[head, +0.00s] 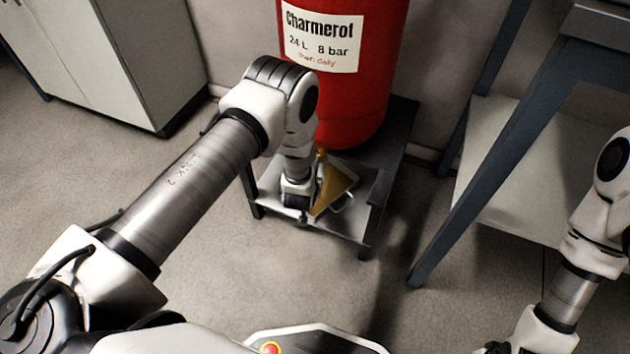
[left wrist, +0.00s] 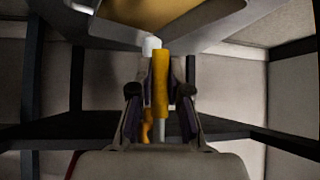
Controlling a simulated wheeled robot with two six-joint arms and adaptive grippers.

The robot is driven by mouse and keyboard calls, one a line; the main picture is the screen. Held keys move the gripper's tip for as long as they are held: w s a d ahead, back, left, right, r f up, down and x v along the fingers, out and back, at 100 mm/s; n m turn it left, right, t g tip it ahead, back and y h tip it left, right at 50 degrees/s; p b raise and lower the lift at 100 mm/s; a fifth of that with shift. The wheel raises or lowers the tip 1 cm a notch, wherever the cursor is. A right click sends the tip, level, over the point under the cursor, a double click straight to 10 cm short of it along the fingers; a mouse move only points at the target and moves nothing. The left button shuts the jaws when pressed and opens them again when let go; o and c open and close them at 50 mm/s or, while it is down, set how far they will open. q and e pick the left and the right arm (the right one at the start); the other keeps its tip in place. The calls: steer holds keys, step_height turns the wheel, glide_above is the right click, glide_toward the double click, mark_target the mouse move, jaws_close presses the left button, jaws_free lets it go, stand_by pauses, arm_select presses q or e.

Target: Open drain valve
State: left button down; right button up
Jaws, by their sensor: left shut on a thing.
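The red tank (head: 345,100), with a white label, stands on a dark metal stand (head: 398,118). My left arm reaches down in front of the tank to its underside. In the left wrist view, my left gripper (left wrist: 160,92) is shut on a yellow valve lever (left wrist: 161,70). A pale pipe end (left wrist: 151,45) shows beside the lever, and an orange part (left wrist: 146,128) shows between the fingers. In the head view, my wrist hides the fingers and most of the valve; only a small orange bit (head: 321,154) shows. My right gripper is out of view.
A grey-legged table (head: 510,150) stands close on the right. A pale cabinet (head: 120,60) is at the back left. The floor left of the stand is clear.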

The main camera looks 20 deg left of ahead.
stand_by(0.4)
arm_select(q)
steer(key=c, duration=1.1)
jaws_free()
steer(key=shift+a, duration=0.1)
steer(key=shift+s+r, duration=0.1)
steer(key=v, duration=1.1)
steer(key=shift+s+r, duration=0.2)
steer(key=shift+s, duration=0.1)
